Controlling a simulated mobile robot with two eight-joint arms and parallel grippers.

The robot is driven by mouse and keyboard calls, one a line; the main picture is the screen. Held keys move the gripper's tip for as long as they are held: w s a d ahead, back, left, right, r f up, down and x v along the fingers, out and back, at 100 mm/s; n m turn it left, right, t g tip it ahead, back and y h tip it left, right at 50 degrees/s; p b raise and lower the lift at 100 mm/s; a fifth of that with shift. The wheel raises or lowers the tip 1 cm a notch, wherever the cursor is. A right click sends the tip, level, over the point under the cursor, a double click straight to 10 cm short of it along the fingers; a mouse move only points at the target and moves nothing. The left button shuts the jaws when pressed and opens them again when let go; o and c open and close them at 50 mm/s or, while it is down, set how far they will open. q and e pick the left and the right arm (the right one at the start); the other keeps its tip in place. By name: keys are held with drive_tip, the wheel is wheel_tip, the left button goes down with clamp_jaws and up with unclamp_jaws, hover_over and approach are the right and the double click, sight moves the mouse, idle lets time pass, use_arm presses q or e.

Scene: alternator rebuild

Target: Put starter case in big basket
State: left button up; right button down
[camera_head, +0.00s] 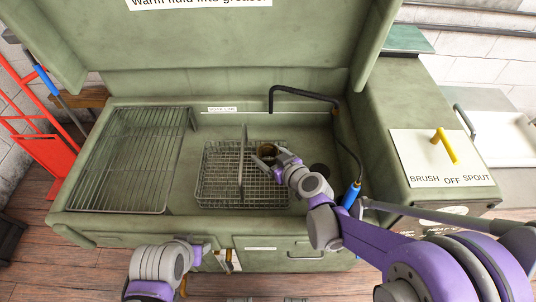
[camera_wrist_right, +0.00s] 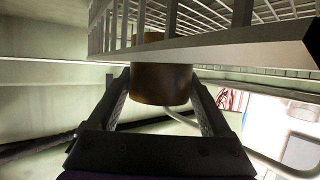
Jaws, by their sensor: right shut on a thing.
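The big basket (camera_head: 222,192) is a wire basket with a divider, standing in the green washer's sink. The starter case (camera_head: 267,151) is a short brown cylinder at the back of the basket's right compartment. My right gripper (camera_head: 268,160) is shut on it. In the right wrist view, the starter case (camera_wrist_right: 162,86) sits between the two fingers, with the basket's rim (camera_wrist_right: 215,46) crossing part of it. I cannot tell whether it touches the basket floor. My left gripper (camera_head: 203,250) is empty at the sink's front edge; its finger opening is unclear.
A wire rack (camera_head: 130,160) covers the sink's left side. A black hose spout (camera_head: 300,92) arches behind the basket, and a blue-handled brush (camera_head: 351,194) hangs at the right. The raised lid stands behind. A panel with a yellow lever (camera_head: 445,145) is at the right.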

drive_tip(key=shift+f, duration=0.15)
drive_tip(key=shift+f+b, duration=0.45)
unclamp_jaws()
drive_tip(key=shift+r, duration=0.15)
drive_tip(key=shift+s+d+r+p, duration=0.25)
drive_tip(key=shift+s+r+p, duration=0.1)
drive_tip(key=shift+r+p, duration=0.35)
drive_tip(key=v, duration=0.6)
drive_tip(key=shift+s+d, duration=0.15)
drive_tip(key=shift+s, duration=0.1)
